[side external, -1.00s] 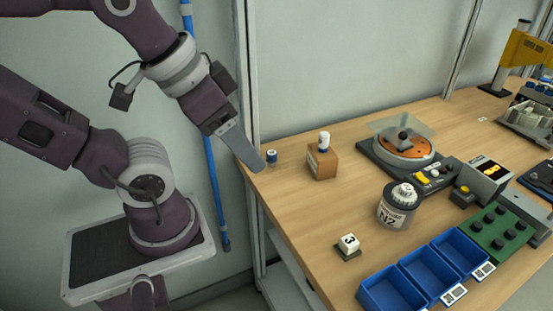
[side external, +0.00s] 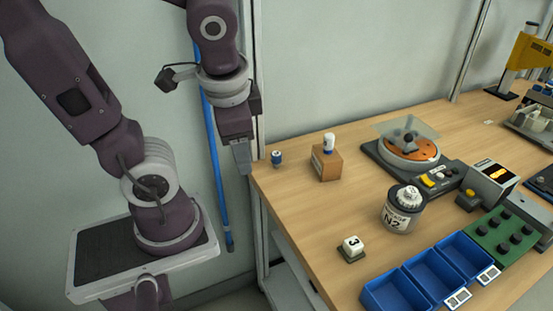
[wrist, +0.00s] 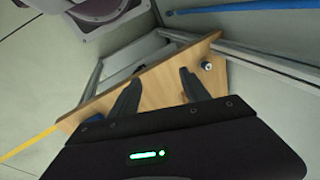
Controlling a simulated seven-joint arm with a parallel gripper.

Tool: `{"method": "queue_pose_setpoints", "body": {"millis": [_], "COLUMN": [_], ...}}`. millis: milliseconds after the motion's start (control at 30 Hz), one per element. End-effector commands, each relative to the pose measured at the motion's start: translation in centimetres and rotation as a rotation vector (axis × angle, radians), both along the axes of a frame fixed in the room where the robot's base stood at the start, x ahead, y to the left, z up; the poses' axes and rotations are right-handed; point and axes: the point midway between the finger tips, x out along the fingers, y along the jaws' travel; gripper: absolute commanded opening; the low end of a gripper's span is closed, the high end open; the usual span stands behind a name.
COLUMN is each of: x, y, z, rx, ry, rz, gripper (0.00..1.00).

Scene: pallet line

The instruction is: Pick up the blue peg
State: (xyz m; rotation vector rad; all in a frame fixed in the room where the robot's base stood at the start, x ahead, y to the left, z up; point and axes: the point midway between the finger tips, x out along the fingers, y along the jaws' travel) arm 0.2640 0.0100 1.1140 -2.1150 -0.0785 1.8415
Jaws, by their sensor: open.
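A small blue peg (side external: 277,158) with a pale top stands upright on the table near its back left corner. A small peg-like object in the wrist view (wrist: 207,65) stands near the table edge, right of my fingers. My gripper (side external: 243,157) points down just left of the table corner, apart from the blue peg. In the wrist view my gripper (wrist: 160,84) has its two fingers spread with nothing between them.
Table around the blue peg is mostly clear. A blue pipe (side external: 216,150) runs behind my arm.

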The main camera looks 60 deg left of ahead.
Motion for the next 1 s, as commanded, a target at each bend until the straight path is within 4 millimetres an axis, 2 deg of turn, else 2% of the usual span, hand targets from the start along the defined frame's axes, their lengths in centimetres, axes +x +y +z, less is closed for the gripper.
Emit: {"method": "queue_pose_setpoints", "body": {"millis": [33,167,300,433,500,600,767,1000], "x": [0.4,2.5,7.2,11.7,13.4,14.7,15.5,16.2], "y": [1.9,7.4,12.0,13.7,13.9,13.9,15.0,18.8], "z": [-1.4,-4.1,-7.6,-12.2,-14.6,-16.8,-18.2,-20.1], "rx": [0.104,0.399,0.694,0.891,0.955,1.004,1.019,1.017], "ry": [0.131,0.437,0.719,0.884,0.928,0.959,0.966,0.966], "rz": [-0.063,-0.286,-0.608,-0.918,-1.048,-1.164,-1.204,-1.2], "gripper": [0.54,0.54,0.54,0.54,0.54,0.54,0.54,0.54]}}
